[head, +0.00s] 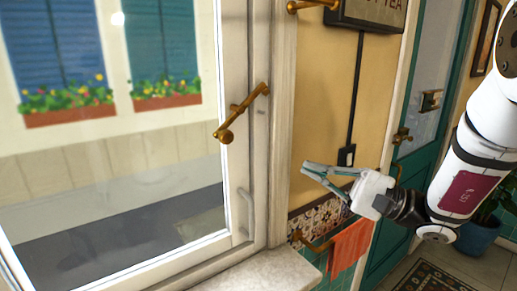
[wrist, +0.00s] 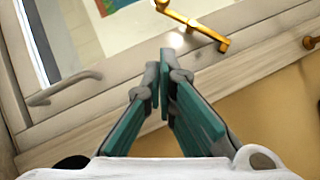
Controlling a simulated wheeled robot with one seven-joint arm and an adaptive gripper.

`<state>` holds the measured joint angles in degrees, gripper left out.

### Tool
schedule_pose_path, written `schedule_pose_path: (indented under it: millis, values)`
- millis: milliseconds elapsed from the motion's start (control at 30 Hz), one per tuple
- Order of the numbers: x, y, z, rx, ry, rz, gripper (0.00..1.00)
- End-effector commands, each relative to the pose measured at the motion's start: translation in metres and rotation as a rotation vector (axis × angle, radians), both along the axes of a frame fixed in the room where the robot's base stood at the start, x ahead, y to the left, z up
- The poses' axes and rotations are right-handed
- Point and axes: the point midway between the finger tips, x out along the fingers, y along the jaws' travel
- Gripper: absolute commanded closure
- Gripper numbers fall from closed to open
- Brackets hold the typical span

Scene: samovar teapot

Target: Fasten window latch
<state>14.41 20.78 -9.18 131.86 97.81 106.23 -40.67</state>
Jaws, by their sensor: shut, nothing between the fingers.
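The brass window latch (head: 242,112) is on the right side of the white window frame (head: 236,180). It slants from upper right down to a knobbed end at lower left. In the wrist view the latch (wrist: 195,25) lies beyond my fingertips, near the top edge, clear of them. My gripper (head: 305,169) has teal fingers and is to the right of and below the latch, in front of the wall. The wrist view shows the fingers (wrist: 164,75) shut with nothing between them. Whether the sash sits flush in its frame is hard to tell.
A grey pull handle (head: 246,212) is low on the sash. A pale sill (head: 255,272) runs below. An orange towel (head: 350,246) hangs on a brass rail below my gripper. A black wall conduit (head: 354,100) and teal door (head: 418,140) are right. Space between gripper and latch looks clear.

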Motion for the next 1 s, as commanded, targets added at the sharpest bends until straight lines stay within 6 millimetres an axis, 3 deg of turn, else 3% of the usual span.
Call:
schedule_pose_path:
  millis: [300,467,933,1000]
  values:
    - [0.000,0.001,0.001,-0.001,0.000,0.001,1.00]
    - [0.003,0.013,0.004,-0.001,0.000,0.005,1.00]
    - [0.034,0.092,0.027,-0.001,0.001,0.007,1.00]
    - [0.029,0.101,0.032,-0.002,0.002,0.006,1.00]
